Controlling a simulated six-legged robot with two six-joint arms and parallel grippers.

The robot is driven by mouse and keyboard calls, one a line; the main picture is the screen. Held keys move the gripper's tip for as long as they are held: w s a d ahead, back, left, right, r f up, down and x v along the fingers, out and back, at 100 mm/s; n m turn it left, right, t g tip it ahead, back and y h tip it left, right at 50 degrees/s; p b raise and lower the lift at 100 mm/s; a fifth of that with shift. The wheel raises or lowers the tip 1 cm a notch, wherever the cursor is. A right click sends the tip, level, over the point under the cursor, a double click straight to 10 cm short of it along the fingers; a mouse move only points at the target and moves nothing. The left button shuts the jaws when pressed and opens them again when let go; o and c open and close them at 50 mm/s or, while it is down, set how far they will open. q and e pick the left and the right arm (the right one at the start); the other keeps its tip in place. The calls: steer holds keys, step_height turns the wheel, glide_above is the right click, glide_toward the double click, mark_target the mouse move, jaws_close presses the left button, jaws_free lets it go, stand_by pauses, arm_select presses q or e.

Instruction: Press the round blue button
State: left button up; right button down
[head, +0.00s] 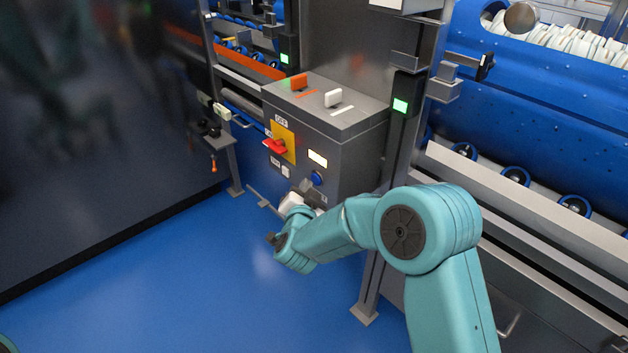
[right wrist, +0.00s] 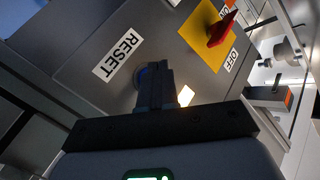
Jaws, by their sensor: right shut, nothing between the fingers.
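The round blue button (head: 317,178) sits on the front of a grey control box (head: 345,150), below a small lit yellow panel. My right gripper (head: 309,187) is shut and empty, with its fingertips just below the button in the head view. In the right wrist view, the shut fingers (right wrist: 154,70) point at the box face. They cover much of the blue button (right wrist: 141,77), whose edge shows beside them near the RESET label (right wrist: 119,54). I cannot tell whether the tips touch it. My left gripper is out of view.
A red rotary switch (head: 275,146) on a yellow plate sits left of the button, with a small white button (head: 285,171) below it. Orange and white levers (head: 333,98) stand on the box top. Blue floor (head: 190,280) lies open to the left.

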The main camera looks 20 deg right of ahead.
stand_by(0.6)
steer(key=shift+w+d, duration=0.15)
steer(key=shift+d, duration=0.25)
steer(key=shift+b, duration=0.3)
steer(key=shift+a, duration=0.4)
steer(key=s+a, duration=0.2)
steer(key=a, duration=0.3)
steer(key=shift+s+a, duration=0.2)
steer(key=shift+a, duration=0.1)
